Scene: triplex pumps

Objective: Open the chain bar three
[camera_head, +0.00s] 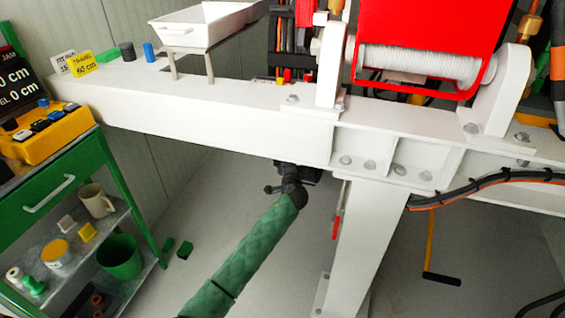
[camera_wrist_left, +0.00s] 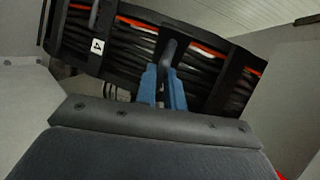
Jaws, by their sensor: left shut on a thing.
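A black cable chain (camera_wrist_left: 120,60) crosses the left wrist view, with dark cables and an orange one inside it. A white tag with a 4 (camera_wrist_left: 98,45) sits on it. The blue fingers of my left gripper (camera_wrist_left: 166,84) are closed on a grey crossbar (camera_wrist_left: 169,50) of the chain, to the right of the tag. No 3 is readable, so I cannot tell the bar's number. In the head view my left gripper (camera_head: 291,183) is at the end of the green-sleeved arm, under the white beam (camera_head: 240,125), which hides most of the chain. My right gripper is not in view.
A red winch (camera_head: 425,30) stands on the beam, and a white leg (camera_head: 365,240) goes down right of my left arm. A red-handled lever (camera_head: 336,225) hangs beside the leg. A green cart (camera_head: 45,200) with a cup and bucket is at the left.

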